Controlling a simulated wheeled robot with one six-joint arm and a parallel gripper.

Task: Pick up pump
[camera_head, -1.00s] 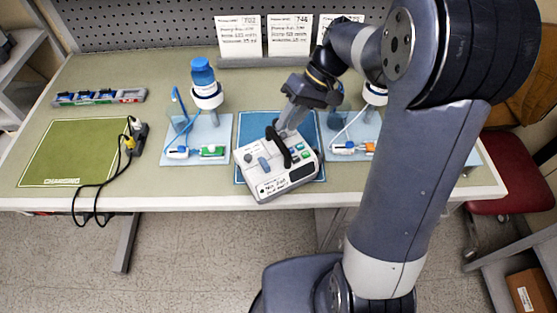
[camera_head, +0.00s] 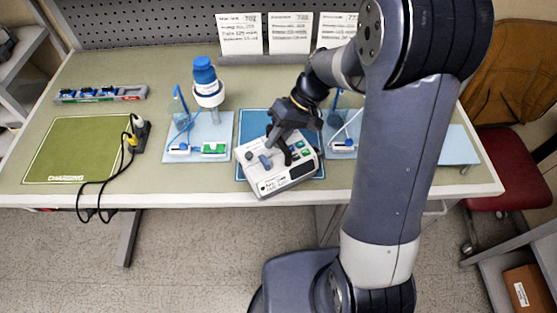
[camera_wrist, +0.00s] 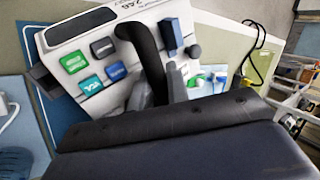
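The pump (camera_head: 262,187) is a white and grey box with a black arched handle, a display and coloured buttons. In the head view it stands turned at an angle over the blue mat (camera_head: 252,122), near the table's front edge. In the wrist view the pump (camera_wrist: 100,62) fills the upper left, with green and blue buttons beside the handle (camera_wrist: 148,52). My gripper (camera_head: 274,148) reaches down to the handle from above. In the wrist view the grey fingertips (camera_wrist: 157,88) lie on both sides of the handle; whether they press on it is unclear.
A green charging mat (camera_head: 75,150) with a black cable (camera_head: 105,190) lies left. A light-blue mat (camera_head: 212,130) holds a blue-capped bottle (camera_head: 206,82) on a stand and tubing. Another tubing set stands right, partly behind my arm. Cards (camera_head: 290,33) stand at the back.

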